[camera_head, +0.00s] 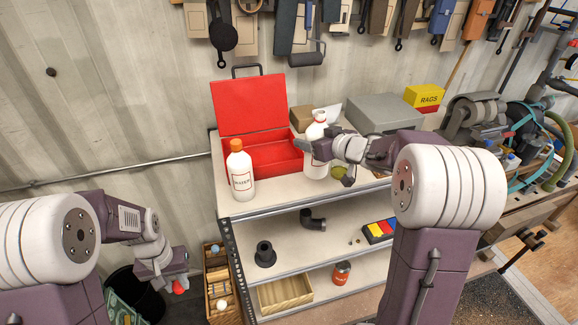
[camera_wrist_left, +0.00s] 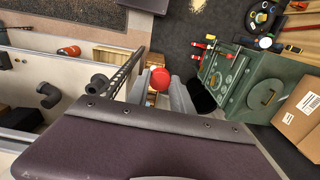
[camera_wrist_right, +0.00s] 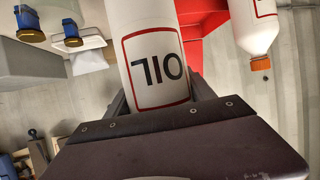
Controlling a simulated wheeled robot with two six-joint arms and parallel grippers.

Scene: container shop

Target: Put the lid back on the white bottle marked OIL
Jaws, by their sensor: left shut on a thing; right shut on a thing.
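The white bottle marked OIL (camera_head: 317,131) stands upright on the shelf's top board, beside the red box, with red at its neck. My right gripper (camera_head: 310,151) is shut on its body from the right. In the right wrist view the bottle (camera_wrist_right: 150,45) fills the space between the fingers, its OIL label upside down. My left gripper (camera_head: 179,279) hangs low at the left, well below and away from the bottle. It is shut on a red lid (camera_head: 179,287), which also shows between the fingertips in the left wrist view (camera_wrist_left: 160,79).
A white water bottle (camera_head: 240,172) with an orange cap stands left of the OIL bottle. Behind them is an open red box (camera_head: 250,105). A grey case (camera_head: 385,118) and yellow rags box (camera_head: 424,97) stand at right. A wooden crate (camera_head: 222,285) is near my left gripper.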

